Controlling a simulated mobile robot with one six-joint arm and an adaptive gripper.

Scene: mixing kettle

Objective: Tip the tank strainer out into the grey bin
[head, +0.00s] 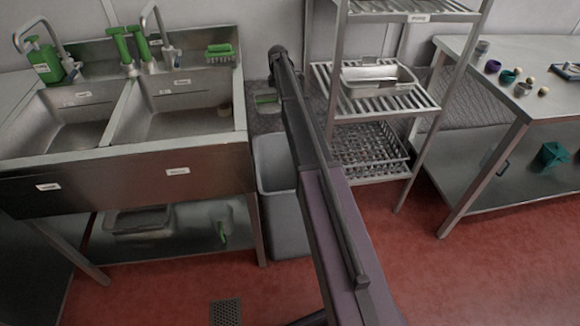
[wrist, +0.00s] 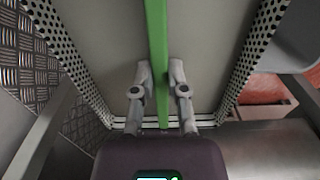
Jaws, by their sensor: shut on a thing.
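My gripper (wrist: 160,92) is shut on the green bar handle (wrist: 157,45) of the tank strainer in the wrist view. The strainer has perforated metal side walls (wrist: 262,58) and a plain pale grey surface between them. I cannot tell whether anything lies in it.
A double sink (head: 130,120) with green bottles and a brush stands at left. A wire shelf rack (head: 385,105) with a metal pan (head: 378,78) stands right of my arm. A steel table (head: 510,95) with small cups is at far right. Red floor in front is clear around a drain (head: 225,312).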

